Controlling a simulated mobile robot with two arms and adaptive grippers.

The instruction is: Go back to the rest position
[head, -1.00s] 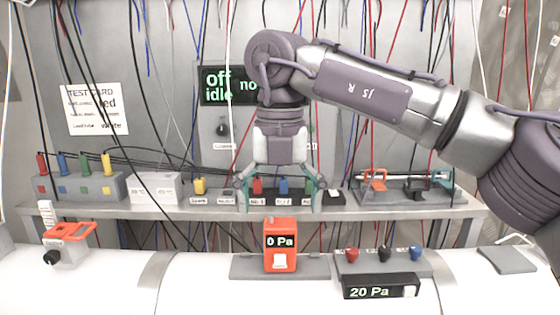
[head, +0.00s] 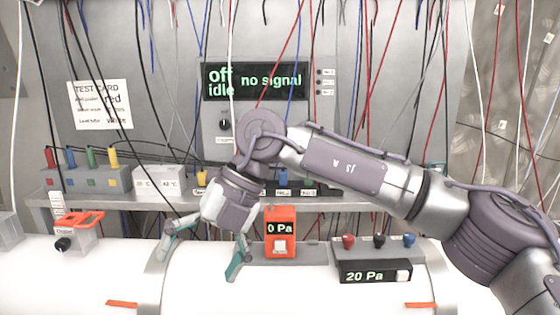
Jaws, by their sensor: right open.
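My right gripper (head: 200,262) hangs low over the white pipe, left of the orange gauge block. Its teal-tipped fingers are spread apart, with nothing between them. My right arm reaches in from the right edge, across the front of the shelf. My left gripper is not in view.
An orange gauge (head: 281,235) reading 0 Pa stands close beside the gripper. A black display (head: 377,273) reads 20 Pa at right, below red, black and blue knobs. A red-handled valve (head: 77,228) sits at left. Cables hang before the panel screen (head: 255,80). The white pipe's front (head: 300,290) is clear.

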